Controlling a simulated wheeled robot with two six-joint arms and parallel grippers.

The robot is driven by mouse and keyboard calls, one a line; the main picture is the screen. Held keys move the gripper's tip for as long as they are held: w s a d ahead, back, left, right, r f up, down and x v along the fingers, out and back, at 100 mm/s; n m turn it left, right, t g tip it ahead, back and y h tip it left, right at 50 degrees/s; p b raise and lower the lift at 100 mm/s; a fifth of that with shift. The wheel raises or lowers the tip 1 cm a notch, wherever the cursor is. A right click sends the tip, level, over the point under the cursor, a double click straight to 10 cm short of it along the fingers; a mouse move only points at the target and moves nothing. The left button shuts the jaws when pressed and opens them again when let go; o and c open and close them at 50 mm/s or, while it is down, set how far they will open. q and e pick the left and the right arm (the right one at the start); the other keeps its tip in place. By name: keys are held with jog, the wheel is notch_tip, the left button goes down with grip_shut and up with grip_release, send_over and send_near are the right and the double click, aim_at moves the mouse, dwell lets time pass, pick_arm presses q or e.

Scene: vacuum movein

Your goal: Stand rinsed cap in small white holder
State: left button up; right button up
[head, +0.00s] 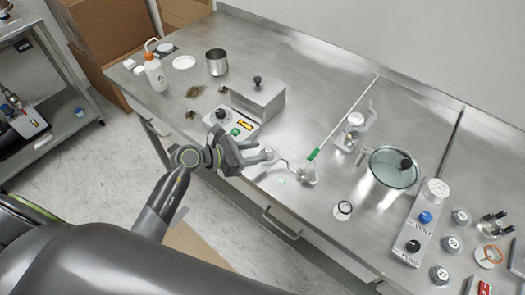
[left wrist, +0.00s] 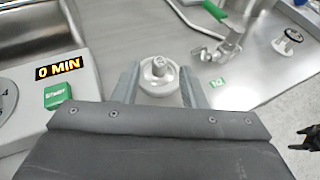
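My left gripper (head: 266,156) is low over the bench's front part, right of the timer unit. In the left wrist view its two grey fingers (left wrist: 160,82) stand either side of a small round white piece with a greyish knob on top (left wrist: 159,68). I cannot tell whether the fingers press on it, or whether it is the cap, the holder or both together. A small white round piece with a dark ring (head: 343,209) stands near the front edge, and it also shows in the left wrist view (left wrist: 288,41). A dark claw-like part (left wrist: 307,139), possibly my right gripper, is at the right edge.
A metal box bath (head: 258,100) and its timer panel (head: 232,128) stand behind and left of my left gripper. A glass desiccator (head: 394,168) and pump panel (head: 422,222) are farther right.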

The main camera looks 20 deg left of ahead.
pick_arm(q)
jog(key=b+v, duration=0.1)
jog(key=v, duration=0.7)
jog(key=shift+s+a, duration=0.25)
jog(key=shift+a, duration=0.05)
jog(key=shift+r, duration=0.1)
